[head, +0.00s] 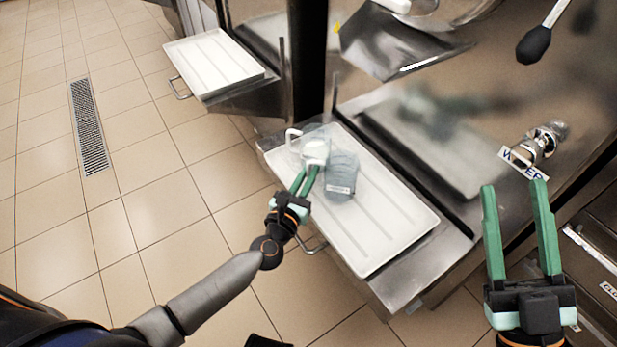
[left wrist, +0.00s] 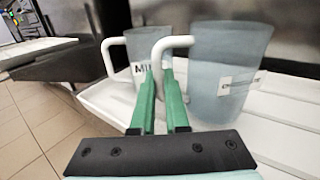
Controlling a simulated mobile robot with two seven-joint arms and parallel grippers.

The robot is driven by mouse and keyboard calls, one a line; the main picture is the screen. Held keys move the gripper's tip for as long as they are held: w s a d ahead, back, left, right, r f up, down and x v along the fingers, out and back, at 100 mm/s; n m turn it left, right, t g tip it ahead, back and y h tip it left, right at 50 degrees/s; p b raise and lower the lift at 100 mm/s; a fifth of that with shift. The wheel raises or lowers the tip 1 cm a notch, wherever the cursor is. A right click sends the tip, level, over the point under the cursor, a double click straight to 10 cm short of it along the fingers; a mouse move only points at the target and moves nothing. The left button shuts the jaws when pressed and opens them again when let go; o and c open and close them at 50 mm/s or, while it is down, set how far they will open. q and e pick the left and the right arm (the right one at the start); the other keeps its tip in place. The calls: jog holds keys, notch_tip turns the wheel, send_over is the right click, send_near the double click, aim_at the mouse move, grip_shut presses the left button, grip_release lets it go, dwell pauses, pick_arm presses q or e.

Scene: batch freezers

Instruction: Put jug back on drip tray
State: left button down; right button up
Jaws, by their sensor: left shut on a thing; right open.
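My left gripper (head: 308,172) is shut on the white handle of a see-through blue-grey jug (head: 343,176) with a white label. This jug is large at the right of the left wrist view (left wrist: 228,80), where my left gripper (left wrist: 163,85) meets its handle. The jug looks upright, over the white ribbed drip tray (head: 385,225); I cannot tell whether its base touches. A second clear jug (left wrist: 135,45) with a white handle and a label starting "MI" stands just beyond, at the tray's far left end. My right gripper (head: 517,190) is open and empty.
A steel freezer front with a tap (head: 540,145) and a tag rises behind the tray. A black-knobbed lever (head: 534,44) hangs above. Another white tray (head: 213,62) is at the far left. The tray's right half is clear.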

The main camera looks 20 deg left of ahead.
pick_arm(q)
jog(key=shift+f, duration=0.2)
pick_arm(e)
jog(key=shift+s+a+r+n+y, duration=0.1)
jog(key=shift+s+r+n+y, duration=0.5)
jog(key=shift+r+y, duration=0.15)
pick_arm(q)
jog(key=shift+f+b, duration=0.2)
jog(key=shift+b, duration=0.1)
pick_arm(e)
jog(key=shift+s, duration=0.2)
pick_arm(q)
jog(key=c, duration=0.9)
grip_release()
pick_arm(e)
jog(key=shift+r+y, duration=0.2)
jog(key=shift+y, duration=0.05)
